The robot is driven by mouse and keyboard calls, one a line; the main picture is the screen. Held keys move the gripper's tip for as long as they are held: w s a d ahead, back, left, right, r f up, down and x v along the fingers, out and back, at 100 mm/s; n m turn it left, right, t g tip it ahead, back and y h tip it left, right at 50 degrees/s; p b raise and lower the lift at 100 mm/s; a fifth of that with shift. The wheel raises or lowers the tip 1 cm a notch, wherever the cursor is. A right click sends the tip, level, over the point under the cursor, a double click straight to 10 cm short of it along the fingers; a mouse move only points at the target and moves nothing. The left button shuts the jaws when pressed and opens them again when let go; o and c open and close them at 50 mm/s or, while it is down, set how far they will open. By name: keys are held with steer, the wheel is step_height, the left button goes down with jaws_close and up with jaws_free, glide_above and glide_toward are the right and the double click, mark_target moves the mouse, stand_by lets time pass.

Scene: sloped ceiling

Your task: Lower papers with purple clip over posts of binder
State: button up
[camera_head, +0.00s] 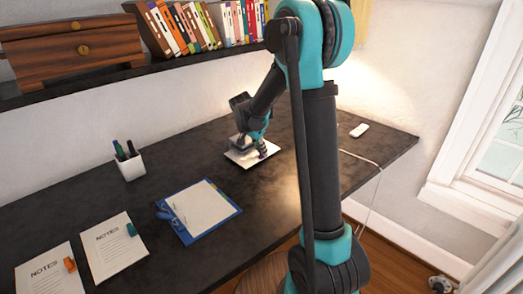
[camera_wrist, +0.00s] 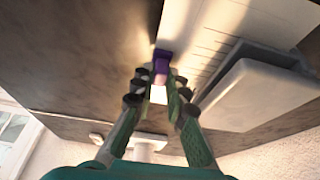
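White lined papers (camera_head: 243,158) lie on or just above the dark desk beneath my gripper; the lined sheet (camera_wrist: 205,28) also shows in the wrist view. The purple clip (camera_wrist: 162,56) is at the paper's edge, right at my fingertips. My gripper (camera_head: 262,152) points down at this edge, and its fingertips (camera_wrist: 161,75) flank the clip. I cannot tell whether they press on it. The blue binder (camera_head: 207,231) lies open-faced on the desk, left and nearer, with pale sheets on it. Its posts are too small to make out clearly.
A white box-like object (camera_wrist: 262,95) sits beside the papers in the wrist view. Two NOTES sheets (camera_head: 112,247) (camera_head: 45,272) with green and orange clips lie at front left. A white pen cup (camera_head: 131,167) stands behind the binder. A shelf of books (camera_head: 190,28) runs along the wall.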

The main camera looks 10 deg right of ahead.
jaws_close()
steer(key=shift+s+d, duration=0.8)
steer(key=shift+s, duration=0.35)
steer(key=shift+s+d, duration=0.85)
steer(key=shift+s, duration=0.3)
steer(key=shift+s+d, duration=0.8)
steer(key=shift+s, duration=0.35)
steer(key=o, duration=0.8)
jaws_free()
steer(key=shift+c, duration=0.2)
